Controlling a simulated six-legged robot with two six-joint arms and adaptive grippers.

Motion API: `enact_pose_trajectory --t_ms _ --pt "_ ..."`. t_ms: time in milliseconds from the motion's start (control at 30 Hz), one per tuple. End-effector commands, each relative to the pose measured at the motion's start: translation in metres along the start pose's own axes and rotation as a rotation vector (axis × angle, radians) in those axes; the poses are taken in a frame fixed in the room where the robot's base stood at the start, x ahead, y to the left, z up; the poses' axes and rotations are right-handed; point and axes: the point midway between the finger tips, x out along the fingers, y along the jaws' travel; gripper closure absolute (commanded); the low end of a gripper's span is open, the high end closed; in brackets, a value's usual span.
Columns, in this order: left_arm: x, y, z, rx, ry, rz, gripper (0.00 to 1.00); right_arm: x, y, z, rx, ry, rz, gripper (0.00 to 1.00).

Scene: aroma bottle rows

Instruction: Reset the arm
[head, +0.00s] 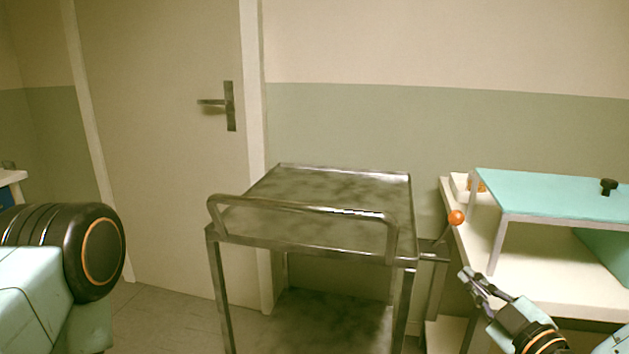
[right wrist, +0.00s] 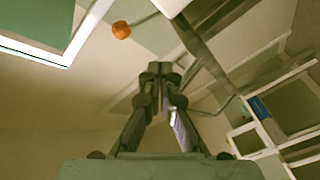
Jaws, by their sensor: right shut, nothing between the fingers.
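My right gripper (head: 474,280) is at the lower right of the head view, shut and empty. It is in front of the white table and to the right of the metal cart. In the right wrist view its fingers (right wrist: 160,70) meet at the tips with nothing between them. On the left of the head view only a dark round joint and pale green links of my left arm show; the left gripper is not in view. No aroma bottles can be made out.
A metal cart (head: 335,185) with a raised handle stands in the middle. At right is a white table (head: 485,235) with a teal-topped stand (head: 560,193). An orange ball (head: 456,218) on a lever is near the gripper. A closed door (head: 165,130) is behind.

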Motion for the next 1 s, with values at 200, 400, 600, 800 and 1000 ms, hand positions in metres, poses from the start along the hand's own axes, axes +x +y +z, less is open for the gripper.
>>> enact_pose_trajectory --t_ms 200,400,600,800,1000 --pt "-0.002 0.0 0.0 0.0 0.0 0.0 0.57 -0.023 -0.073 0.038 0.473 -0.31 -0.194 1.0" --pt "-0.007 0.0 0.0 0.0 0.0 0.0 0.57 -0.095 -0.165 0.074 0.844 -0.768 -0.316 1.0" --pt "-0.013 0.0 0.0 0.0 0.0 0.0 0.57 -0.205 -0.235 0.092 0.998 -1.256 -0.325 1.0" --pt "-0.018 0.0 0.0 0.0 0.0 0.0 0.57 -0.298 -0.268 0.093 0.877 -1.533 -0.389 1.0" --pt "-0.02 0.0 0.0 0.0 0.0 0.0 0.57 -0.329 -0.281 0.091 0.804 -1.582 -0.461 1.0"
